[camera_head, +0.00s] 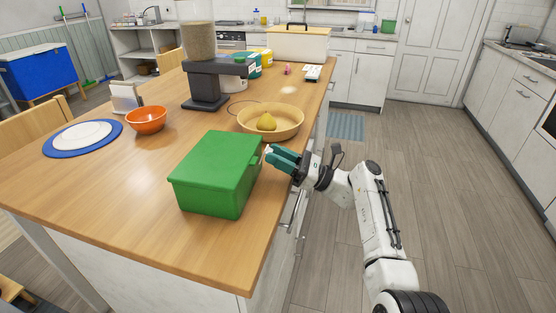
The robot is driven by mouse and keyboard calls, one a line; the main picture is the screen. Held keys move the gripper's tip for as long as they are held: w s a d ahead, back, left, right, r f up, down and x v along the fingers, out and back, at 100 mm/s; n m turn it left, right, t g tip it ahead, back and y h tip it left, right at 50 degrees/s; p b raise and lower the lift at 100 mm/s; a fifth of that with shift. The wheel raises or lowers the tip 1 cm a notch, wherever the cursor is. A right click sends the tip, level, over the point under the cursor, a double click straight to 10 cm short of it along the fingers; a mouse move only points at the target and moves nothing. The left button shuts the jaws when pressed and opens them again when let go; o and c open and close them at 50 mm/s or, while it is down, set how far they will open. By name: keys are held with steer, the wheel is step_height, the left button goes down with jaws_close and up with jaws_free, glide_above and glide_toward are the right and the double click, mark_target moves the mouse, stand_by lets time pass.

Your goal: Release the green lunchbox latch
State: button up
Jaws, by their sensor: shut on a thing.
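The green lunchbox (218,165) stands on the wooden table near its right front corner, with its lid down. My gripper (269,155) reaches in from the right, its teal fingers at the lunchbox's right side near the far end. The fingers are shut on the latch at that side. The latch itself is too small and too covered by the fingers to make out, so its position cannot be told.
A yellow bowl (290,129) with a yellow pear (266,122) stands just behind my gripper. An orange bowl (146,120), a blue-rimmed plate (52,146) and a grey food dispenser (204,84) stand farther left and back. Floor is clear to the right.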

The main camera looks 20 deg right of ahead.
steer(key=o, duration=1.1)
steer(key=shift+c, duration=0.2)
steer(key=v, duration=1.1)
steer(key=shift+b, duration=0.45)
